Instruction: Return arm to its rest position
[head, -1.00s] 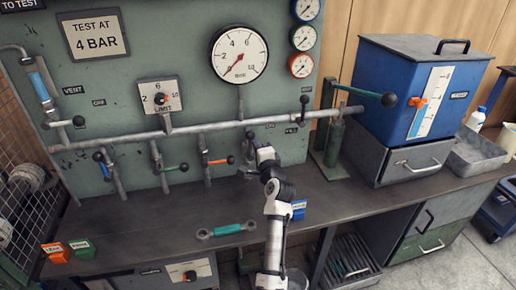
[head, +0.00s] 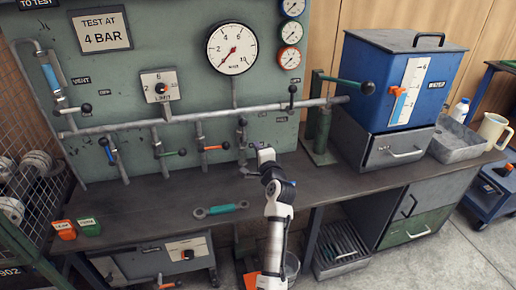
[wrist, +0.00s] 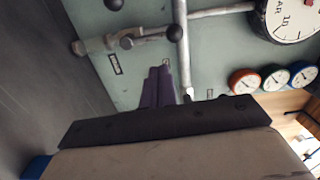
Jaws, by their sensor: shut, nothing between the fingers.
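My arm rises from the bottom of the head view, white with dark joints, and stands in front of the bench. My gripper (head: 250,173) is bent toward the green panel (head: 140,60), close to the pipework and above the bench top. The wrist view shows its fingers (wrist: 157,88) together and empty, pointing at the panel. In that view a pipe and black-knobbed handles show beyond the fingers; I cannot tell the exact gap.
The horizontal pipe (head: 200,117) carries several valve levers. Orange (head: 64,229) and green (head: 89,227) blocks sit at the left. A blue tank (head: 400,85) stands at the right. The bench's middle right is clear.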

